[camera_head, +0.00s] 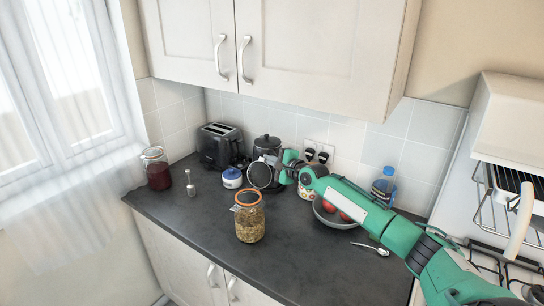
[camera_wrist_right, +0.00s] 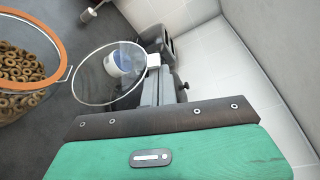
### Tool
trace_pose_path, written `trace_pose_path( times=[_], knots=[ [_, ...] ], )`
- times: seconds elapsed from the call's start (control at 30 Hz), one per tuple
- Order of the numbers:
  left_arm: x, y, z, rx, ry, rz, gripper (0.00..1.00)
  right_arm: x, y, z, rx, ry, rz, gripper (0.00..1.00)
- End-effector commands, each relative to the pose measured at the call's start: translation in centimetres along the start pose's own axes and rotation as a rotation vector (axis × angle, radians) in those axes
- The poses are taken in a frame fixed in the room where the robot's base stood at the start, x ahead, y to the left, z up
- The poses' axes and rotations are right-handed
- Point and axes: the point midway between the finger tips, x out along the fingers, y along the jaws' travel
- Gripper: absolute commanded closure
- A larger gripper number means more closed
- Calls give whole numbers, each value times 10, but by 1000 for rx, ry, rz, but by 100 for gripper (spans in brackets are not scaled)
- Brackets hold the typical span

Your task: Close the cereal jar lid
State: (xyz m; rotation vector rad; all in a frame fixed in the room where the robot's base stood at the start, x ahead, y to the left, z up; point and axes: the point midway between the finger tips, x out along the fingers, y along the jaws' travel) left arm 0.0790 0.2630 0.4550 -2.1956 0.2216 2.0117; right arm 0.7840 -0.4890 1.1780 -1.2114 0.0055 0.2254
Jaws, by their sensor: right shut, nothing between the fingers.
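The glass cereal jar (camera_head: 250,226) stands on the dark counter, with ring-shaped cereal inside and an orange seal around its mouth. The jar also shows at the left of the right wrist view (camera_wrist_right: 28,78). Its round clear lid (camera_head: 261,175) is open, raised up on the far side of the mouth. In the right wrist view the lid (camera_wrist_right: 100,82) is a clear disc with a thin rim, beside the jar. My right gripper (camera_head: 277,163) is shut and empty, its tips close to the lid's edge; I cannot tell if they touch. My left gripper is out of view.
A jar of red contents (camera_head: 157,171) is at the left. A fruit bowl (camera_head: 333,220) and spoon (camera_head: 371,248) lie right. The counter front is clear.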

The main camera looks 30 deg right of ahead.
Motion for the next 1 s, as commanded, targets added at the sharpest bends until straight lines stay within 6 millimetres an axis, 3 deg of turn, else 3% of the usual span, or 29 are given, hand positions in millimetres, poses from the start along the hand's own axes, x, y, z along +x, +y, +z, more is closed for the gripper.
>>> trace_pose_path(
  times=[0.5, 1.0],
  knots=[
    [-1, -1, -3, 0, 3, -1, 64, -1, 0, 1, -9, 0, -3, 100],
    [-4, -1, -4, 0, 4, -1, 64, -4, -2, 12, -144, -1, -51, 100]
  ],
)
